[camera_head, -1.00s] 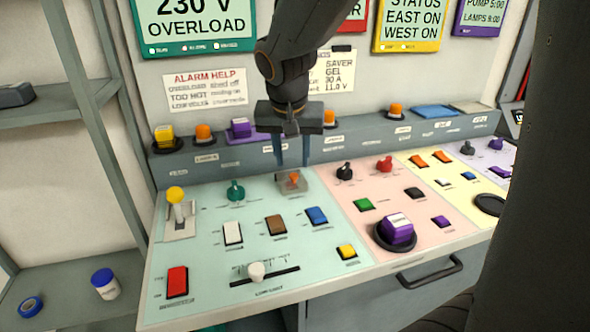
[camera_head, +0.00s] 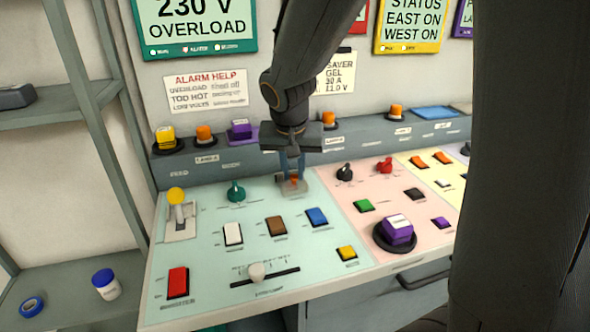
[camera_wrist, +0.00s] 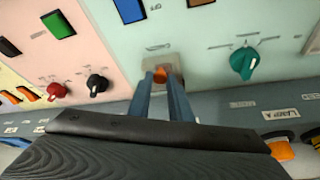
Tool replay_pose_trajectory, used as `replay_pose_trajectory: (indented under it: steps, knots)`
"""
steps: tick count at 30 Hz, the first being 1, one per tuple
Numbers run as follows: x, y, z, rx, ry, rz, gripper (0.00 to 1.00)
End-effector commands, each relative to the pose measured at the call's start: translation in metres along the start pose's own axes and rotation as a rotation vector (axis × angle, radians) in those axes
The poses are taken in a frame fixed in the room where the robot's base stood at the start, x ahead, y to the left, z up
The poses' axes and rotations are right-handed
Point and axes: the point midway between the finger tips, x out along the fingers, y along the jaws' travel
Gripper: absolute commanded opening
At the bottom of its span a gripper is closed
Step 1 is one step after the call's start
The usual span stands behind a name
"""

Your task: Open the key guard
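The key guard appears to be the small orange piece (camera_head: 294,181) on a grey plate (camera_head: 299,188) at the back of the pale green panel section. It also shows in the wrist view as an orange piece (camera_wrist: 160,75) on its grey plate (camera_wrist: 168,64). My gripper (camera_head: 293,178) points down at it. The two blue-grey fingers (camera_wrist: 160,80) stand one on each side of the orange piece, close together, and seem to touch it. The fingers hide part of it. The guard looks down; the key itself is not clearly visible.
A green knob (camera_head: 236,191) stands left of the guard, a blue switch (camera_head: 317,216) in front, and a black knob (camera_head: 345,172) to the right. A raised ledge (camera_head: 220,168) with lamps runs behind.

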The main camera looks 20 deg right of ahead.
Motion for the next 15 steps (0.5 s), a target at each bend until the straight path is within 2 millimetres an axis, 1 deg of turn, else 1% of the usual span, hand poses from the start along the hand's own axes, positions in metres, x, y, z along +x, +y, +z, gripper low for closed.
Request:
replay_pose_trajectory:
  steps: [2,3,10,15]
  knots:
    - [-0.0001,-0.0001,-0.0001,0.0,0.0,0.0,0.0]
    - [0.0004,0.0036,-0.0016,0.002,0.0,0.0,0.0]
    - [-0.0023,0.0009,-0.0029,-0.001,-0.016,0.008,0.0]
    - [-0.006,-0.0004,-0.0068,-0.008,-0.061,0.025,0.0]
